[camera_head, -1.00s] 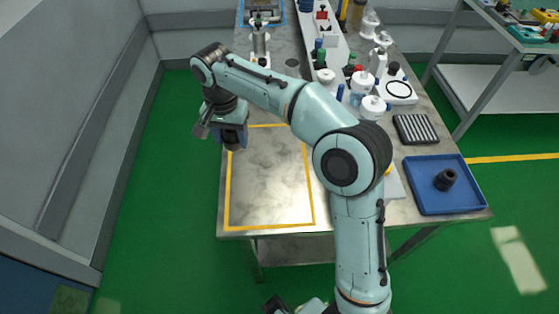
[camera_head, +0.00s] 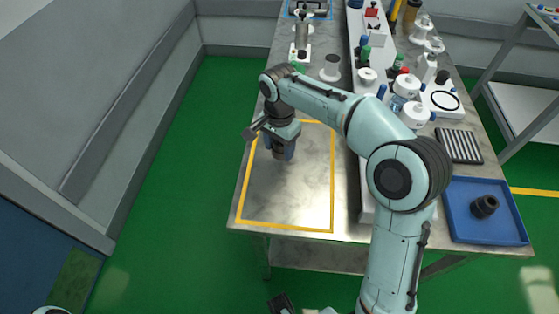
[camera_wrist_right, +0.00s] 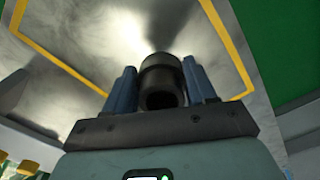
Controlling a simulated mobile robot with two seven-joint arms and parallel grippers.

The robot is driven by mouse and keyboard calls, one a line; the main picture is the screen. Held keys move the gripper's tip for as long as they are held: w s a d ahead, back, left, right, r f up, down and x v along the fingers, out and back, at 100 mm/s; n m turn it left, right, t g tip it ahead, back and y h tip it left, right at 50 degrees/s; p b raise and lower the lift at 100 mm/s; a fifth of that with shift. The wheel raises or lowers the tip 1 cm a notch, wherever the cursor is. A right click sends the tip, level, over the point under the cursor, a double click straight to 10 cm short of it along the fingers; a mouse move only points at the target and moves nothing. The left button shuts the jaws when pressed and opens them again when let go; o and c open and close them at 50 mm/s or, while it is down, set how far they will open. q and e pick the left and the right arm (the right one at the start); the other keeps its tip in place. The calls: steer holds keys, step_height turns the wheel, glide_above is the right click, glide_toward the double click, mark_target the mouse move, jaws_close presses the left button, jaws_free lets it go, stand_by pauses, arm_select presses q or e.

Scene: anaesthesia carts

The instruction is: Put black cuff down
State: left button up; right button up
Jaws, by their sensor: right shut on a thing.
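My right gripper (camera_head: 283,152) points down over the yellow-outlined area (camera_head: 300,208) of the metal table, near its far left part. In the right wrist view the gripper (camera_wrist_right: 162,88) is shut on the black cuff (camera_wrist_right: 161,66), a short dark hollow cylinder between its two blue fingers. In the head view the cuff (camera_head: 278,154) shows only as a small dark shape at the fingers. I cannot tell whether it touches the table. My left gripper is not clearly seen.
A blue tray (camera_head: 458,233) holding another dark ring-shaped part (camera_head: 484,206) lies at the table's right front corner. A striped black rack (camera_head: 459,146) lies behind it. Bottles (camera_head: 406,88) and a white stand (camera_head: 302,53) fill the back. The outlined area's front is bare.

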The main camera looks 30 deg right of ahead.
mark_target(279, 167)
steer(key=shift+f+b, duration=0.35)
steer(key=shift+f, duration=2.4)
steer(key=shift+f, duration=0.15)
steer(key=o, duration=1)
steer(key=shift+o, duration=0.2)
step_height(279, 167, up, 12)
steer(key=shift+r+p, duration=0.15)
steer(key=shift+p, duration=0.95)
